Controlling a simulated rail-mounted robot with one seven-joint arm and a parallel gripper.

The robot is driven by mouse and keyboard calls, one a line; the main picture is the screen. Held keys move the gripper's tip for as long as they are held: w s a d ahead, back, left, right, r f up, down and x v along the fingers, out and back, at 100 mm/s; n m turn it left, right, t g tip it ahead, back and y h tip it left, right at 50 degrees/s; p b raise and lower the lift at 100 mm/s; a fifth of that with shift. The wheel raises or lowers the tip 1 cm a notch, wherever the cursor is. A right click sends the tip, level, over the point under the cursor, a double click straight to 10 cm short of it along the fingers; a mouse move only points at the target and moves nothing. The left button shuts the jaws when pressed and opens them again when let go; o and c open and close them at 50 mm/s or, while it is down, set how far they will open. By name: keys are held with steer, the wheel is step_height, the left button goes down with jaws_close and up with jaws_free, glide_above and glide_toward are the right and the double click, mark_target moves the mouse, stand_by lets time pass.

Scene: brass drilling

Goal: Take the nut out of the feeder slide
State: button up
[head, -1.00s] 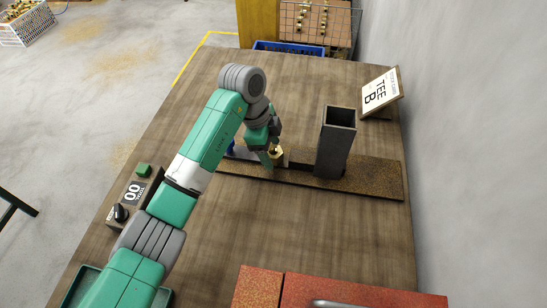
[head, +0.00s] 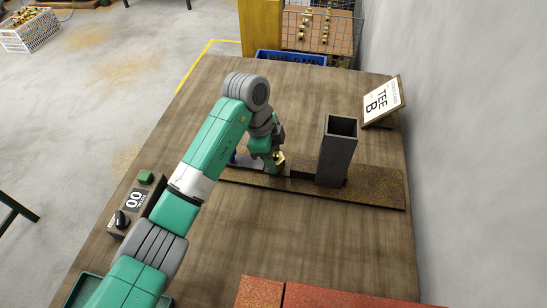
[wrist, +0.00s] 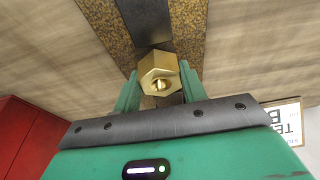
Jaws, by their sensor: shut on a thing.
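I cannot tell whether the nut still touches the slide. The slide's dark channel (wrist: 148,20) runs away from the nut in the wrist view. The dark square feeder tube (head: 337,155) stands upright to the right of the nut.
A sign reading "TEE B" (head: 383,101) leans at the table's right edge. A red block (head: 340,298) is at the near edge. Bare wooden table (head: 290,235) lies between the slide and the red block.

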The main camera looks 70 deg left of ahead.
mark_target(277, 157)
step_height(277, 157, up, 3)
steer(key=shift+r+p, duration=0.1)
steer(key=shift+p, duration=0.45)
steer(key=s+d+p, duration=0.2)
steer(key=s+p, duration=0.1)
steer(key=s, duration=0.4)
steer(key=s+d+p, duration=0.3)
steer(key=s+p, duration=0.1)
steer(key=s, duration=0.4)
steer(key=shift+r, duration=0.35)
